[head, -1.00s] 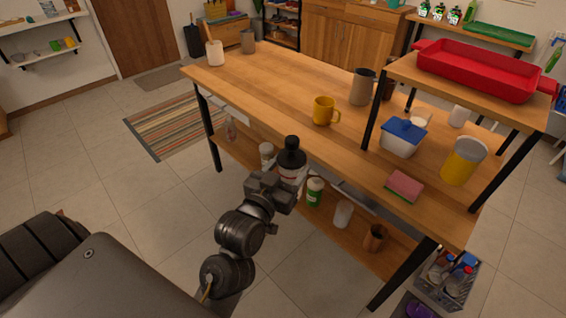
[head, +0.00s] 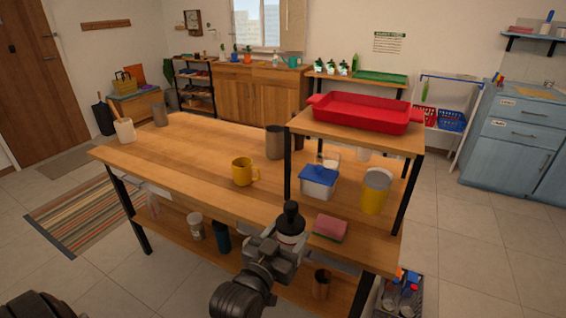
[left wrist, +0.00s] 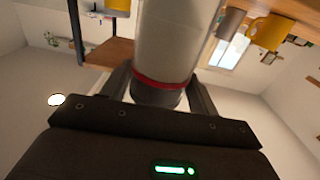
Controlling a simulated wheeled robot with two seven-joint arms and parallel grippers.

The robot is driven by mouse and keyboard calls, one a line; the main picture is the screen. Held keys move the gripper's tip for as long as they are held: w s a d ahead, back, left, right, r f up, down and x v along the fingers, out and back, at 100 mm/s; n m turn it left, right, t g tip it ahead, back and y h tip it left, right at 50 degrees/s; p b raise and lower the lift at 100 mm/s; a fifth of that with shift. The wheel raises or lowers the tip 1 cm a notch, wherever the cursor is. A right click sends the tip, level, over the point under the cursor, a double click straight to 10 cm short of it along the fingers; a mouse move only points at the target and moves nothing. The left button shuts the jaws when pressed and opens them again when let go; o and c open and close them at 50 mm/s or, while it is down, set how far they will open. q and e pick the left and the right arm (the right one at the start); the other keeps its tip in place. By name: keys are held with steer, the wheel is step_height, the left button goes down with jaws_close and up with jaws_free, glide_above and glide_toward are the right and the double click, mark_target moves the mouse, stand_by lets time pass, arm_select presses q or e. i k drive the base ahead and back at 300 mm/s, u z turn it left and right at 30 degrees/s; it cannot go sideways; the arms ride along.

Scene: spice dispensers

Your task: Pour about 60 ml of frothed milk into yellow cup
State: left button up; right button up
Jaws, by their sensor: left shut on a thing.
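The yellow cup (head: 242,171) stands upright on the wooden table, its handle to the right. It also shows in the left wrist view (left wrist: 271,32). My left gripper (head: 285,243) is shut on a bottle (head: 291,222) with a black top and pale body, in front of the table's near edge, to the right of and nearer than the cup. The left wrist view shows the bottle's whitish body (left wrist: 172,45) with a red band and dark lower part between the fingers. A dark grey pitcher (head: 275,142) stands behind and right of the cup. My right gripper is not in view.
A raised shelf holding a red tray (head: 363,113) stands on the table's right side. A crate of bottles (head: 399,296) is on the floor.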

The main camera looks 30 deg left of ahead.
mark_target(242, 168)
steer(key=z, duration=2.6)
steer(key=k, duration=2.05)
steer(key=u, duration=2.2)
steer(key=i, duration=0.25)
steer(key=z, duration=0.05)
